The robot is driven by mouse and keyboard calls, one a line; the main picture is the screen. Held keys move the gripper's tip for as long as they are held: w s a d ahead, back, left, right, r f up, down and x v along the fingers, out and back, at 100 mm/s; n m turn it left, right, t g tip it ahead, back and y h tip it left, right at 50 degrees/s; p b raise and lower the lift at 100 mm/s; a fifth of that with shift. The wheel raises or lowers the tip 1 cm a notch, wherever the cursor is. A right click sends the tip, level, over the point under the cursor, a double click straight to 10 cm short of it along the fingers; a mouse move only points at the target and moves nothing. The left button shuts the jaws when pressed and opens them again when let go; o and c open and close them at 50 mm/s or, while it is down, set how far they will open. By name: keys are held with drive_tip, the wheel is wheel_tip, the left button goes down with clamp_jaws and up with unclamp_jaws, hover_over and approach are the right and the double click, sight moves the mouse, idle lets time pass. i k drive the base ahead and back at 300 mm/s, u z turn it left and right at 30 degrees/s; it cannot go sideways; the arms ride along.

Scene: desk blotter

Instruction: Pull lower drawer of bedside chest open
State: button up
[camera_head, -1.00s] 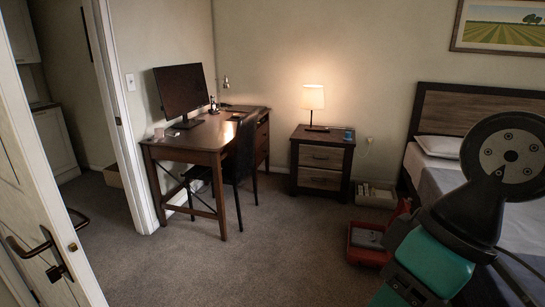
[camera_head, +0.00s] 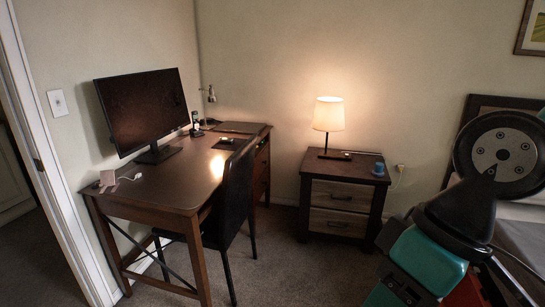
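The bedside chest (camera_head: 306,205) stands against the back wall, right of the desk, with a dark frame and two wood-grain drawers. Its lower drawer (camera_head: 338,223) looks shut, with a dark handle across its front. The upper drawer (camera_head: 341,196) above it also looks shut. Part of my arm, teal and black, fills the lower right and is nearer than the chest. My gripper is not in view.
A lit lamp (camera_head: 328,115) and a small blue object (camera_head: 379,169) stand on the chest. The desk (camera_head: 165,190) with monitor (camera_head: 143,108) and dark chair (camera_head: 236,190) is on the left. Carpet (camera_head: 285,275) before the chest is clear. The bed is partly hidden at right.

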sight(349, 223)
drive_tip(key=i, duration=3.4)
drive_tip(key=z, duration=0.75)
